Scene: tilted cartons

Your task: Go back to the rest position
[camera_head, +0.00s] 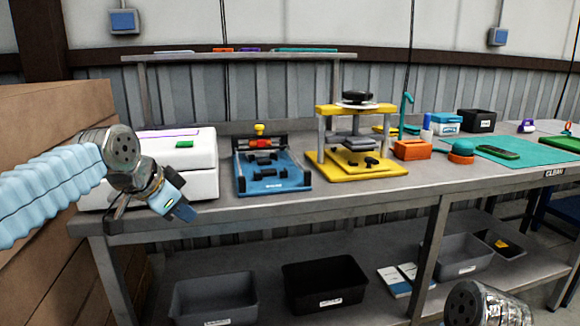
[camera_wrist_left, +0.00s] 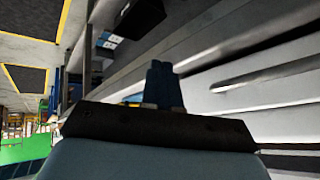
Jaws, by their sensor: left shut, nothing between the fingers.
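My left arm comes in from the left in the head view, with a light blue ribbed sleeve. My left gripper (camera_head: 184,211) hangs in front of the bench's left end, near the white machine (camera_head: 172,150). Its blue fingers are together, with nothing seen between them. The fingers also show together in the left wrist view (camera_wrist_left: 163,82). My right arm's wrist shows at the bottom right of the head view; its gripper is outside the frame.
A long grey workbench (camera_head: 340,194) bears a blue fixture (camera_head: 270,180), a yellow press (camera_head: 355,176) and an orange box (camera_head: 412,150). Grey (camera_head: 215,298) and black (camera_head: 325,282) bins stand on the lower shelf. A brown carton stack (camera_head: 50,105) rises close on the left.

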